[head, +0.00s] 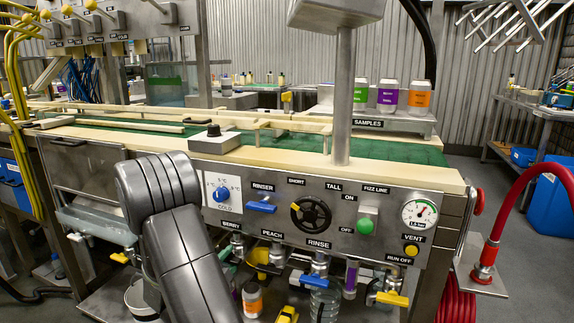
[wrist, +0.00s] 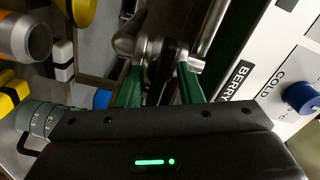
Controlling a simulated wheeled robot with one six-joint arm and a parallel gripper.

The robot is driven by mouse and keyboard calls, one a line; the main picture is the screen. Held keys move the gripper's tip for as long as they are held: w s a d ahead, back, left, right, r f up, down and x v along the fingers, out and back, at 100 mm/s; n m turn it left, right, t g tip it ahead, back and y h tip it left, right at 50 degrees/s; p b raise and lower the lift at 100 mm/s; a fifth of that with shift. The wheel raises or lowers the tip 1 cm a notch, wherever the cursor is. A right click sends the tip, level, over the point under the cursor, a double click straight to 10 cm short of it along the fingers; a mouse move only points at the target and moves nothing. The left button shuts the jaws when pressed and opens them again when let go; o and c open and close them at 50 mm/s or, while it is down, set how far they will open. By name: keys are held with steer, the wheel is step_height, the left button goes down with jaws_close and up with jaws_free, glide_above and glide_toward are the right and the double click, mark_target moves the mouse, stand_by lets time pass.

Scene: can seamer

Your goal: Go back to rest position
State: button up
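In the wrist view my gripper (wrist: 160,70) shows two green fingers standing apart with a dark gap between them. A grey metal fitting (wrist: 130,42) lies just beyond the fingertips; I cannot tell whether they touch it. In the head view my dark grey arm crosses the lower left of the machine front, and my gripper is hidden there. The BERRY label (wrist: 238,82) and the blue COLD knob (wrist: 300,97) are to the right of the fingers in the wrist view.
The control panel (head: 325,245) fills the middle, with a blue rinser lever (head: 261,207), a black selector knob (head: 311,215) and a gauge (head: 419,213). Taps and containers crowd below, including an orange-labelled one (head: 252,299). A red hose (head: 492,240) arches at the right. Sample cans stand above.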

steer(key=shift+r+n+p, duration=0.25)
steer(key=shift+n+p, duration=1.45)
steer(key=shift+p, duration=1.2)
steer(key=shift+n+p, duration=0.3)
steer(key=shift+p, duration=0.25)
steer(key=shift+f+n, duration=0.2)
steer(key=shift+n, duration=0.1)
steer(key=shift+r, duration=0.1)
